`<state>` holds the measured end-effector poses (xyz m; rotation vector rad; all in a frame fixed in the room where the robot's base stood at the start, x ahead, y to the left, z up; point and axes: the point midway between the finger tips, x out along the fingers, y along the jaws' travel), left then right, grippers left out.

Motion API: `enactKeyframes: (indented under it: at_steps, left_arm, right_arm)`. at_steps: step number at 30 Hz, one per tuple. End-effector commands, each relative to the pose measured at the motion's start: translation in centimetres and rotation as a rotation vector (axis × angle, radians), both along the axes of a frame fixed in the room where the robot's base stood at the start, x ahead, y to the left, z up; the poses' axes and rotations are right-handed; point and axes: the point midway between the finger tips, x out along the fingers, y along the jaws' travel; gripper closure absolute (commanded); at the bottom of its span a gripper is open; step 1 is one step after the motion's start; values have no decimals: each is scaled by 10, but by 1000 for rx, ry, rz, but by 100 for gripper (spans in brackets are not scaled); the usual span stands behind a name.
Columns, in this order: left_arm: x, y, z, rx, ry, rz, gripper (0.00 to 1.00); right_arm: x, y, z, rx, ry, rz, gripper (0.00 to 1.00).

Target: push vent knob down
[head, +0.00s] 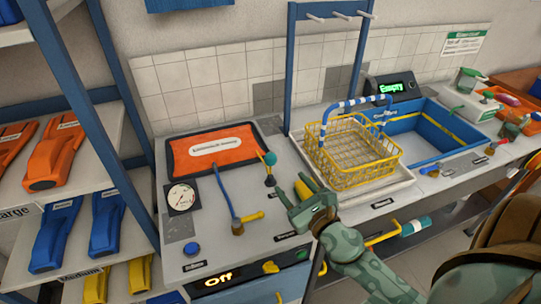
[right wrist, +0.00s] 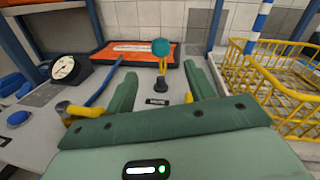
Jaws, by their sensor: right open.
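A teal ball knob (head: 270,158) on a short stem with a dark base stands upright on the bench, near the front right corner of the orange pad. It also shows in the right wrist view (right wrist: 161,47), straight ahead. Its small label is too small to read, so I cannot confirm that it is the vent knob. My right gripper (head: 292,193) is open and empty, on the near right side of the knob. In the right wrist view its two green fingers (right wrist: 160,75) point towards the knob, with the dark base between them. My left gripper is not in view.
A round gauge (head: 181,197), a blue hose with a yellow fitting (head: 238,228) and a blue button (head: 191,249) are on the left of the bench. A yellow wire basket (head: 352,150) stands right of my gripper.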

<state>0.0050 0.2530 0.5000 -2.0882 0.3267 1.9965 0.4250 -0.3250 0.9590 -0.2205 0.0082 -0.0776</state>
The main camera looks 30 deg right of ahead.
Motion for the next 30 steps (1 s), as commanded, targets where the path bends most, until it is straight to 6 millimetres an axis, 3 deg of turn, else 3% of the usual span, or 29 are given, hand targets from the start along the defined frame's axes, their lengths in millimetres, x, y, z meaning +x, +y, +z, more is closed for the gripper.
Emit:
enactKeyframes:
  at_steps: [2, 9, 15, 27, 28, 30]
  left_arm:
    - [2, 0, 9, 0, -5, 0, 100]
    - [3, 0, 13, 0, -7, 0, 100]
    - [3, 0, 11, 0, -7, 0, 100]
    - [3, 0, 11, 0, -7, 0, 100]
    - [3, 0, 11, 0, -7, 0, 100]
    - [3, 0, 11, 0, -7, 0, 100]
  right_arm:
    - [22, -2, 6, 0, -5, -1, 46]
    - [82, -7, 2, 4, -4, -1, 46]
    - [113, -9, 0, 3, -1, -2, 46]
    - [123, -10, 0, 4, -1, -1, 46]
    - [123, -10, 0, 4, -1, -1, 49]
    - [123, -10, 0, 4, -1, -1, 68]
